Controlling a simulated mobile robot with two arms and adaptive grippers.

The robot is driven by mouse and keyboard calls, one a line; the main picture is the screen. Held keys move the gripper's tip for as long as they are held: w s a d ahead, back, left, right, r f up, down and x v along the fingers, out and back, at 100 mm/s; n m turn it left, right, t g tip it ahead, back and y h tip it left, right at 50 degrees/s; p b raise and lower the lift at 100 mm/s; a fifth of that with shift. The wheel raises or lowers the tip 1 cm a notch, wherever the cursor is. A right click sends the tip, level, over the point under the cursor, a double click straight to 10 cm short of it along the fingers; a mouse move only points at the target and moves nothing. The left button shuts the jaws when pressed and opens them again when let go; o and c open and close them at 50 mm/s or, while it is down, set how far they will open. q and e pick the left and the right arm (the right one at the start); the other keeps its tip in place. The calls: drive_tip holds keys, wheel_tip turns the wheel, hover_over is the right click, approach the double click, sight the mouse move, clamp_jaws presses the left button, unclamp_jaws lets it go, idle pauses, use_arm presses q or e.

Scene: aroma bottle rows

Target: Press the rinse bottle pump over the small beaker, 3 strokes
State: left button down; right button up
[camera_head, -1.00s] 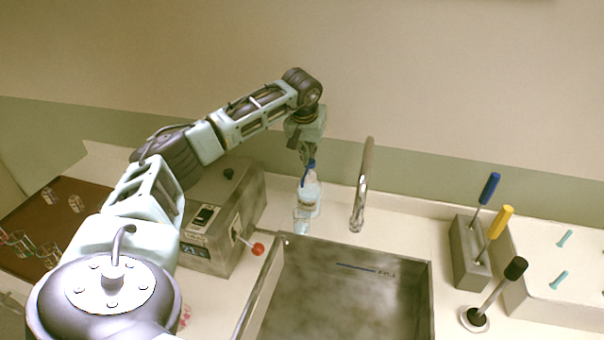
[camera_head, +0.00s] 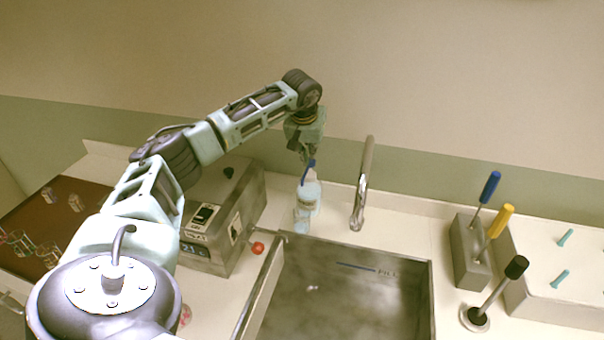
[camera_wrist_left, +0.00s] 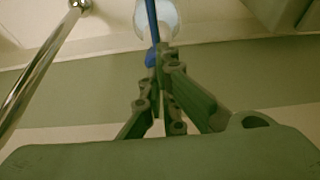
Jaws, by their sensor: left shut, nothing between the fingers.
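The rinse bottle (camera_head: 308,193) is clear with a blue pump head (camera_head: 310,164), standing upright on the counter between the grey box and the faucet. The small beaker (camera_head: 302,222) appears as a pale clear shape just in front of the bottle's base; its outline is hard to make out. My left gripper (camera_head: 308,156) is shut and empty, pointing down at the top of the pump head. In the left wrist view the closed fingers (camera_wrist_left: 158,58) lie by the blue pump, with the white bottle shoulder (camera_wrist_left: 157,18) beyond. Whether they touch the pump is unclear. My right gripper is not in view.
A metal faucet (camera_head: 363,185) stands close right of the bottle, above a steel sink (camera_head: 433,300). A grey box (camera_head: 222,225) with a red knob is at left. A holder (camera_head: 466,255) with blue and yellow-handled tools stands at right.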

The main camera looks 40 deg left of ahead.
use_arm(q)
drive_tip(key=shift+s+f+b, duration=0.1)
drive_tip(key=shift+f+b, duration=0.4)
drive_tip(key=shift+f, duration=0.5)
drive_tip(key=shift+r, duration=0.1)
drive_tip(key=shift+r+p, duration=1.2)
drive_tip(key=shift+r, duration=0.1)
drive_tip(key=shift+f, duration=0.1)
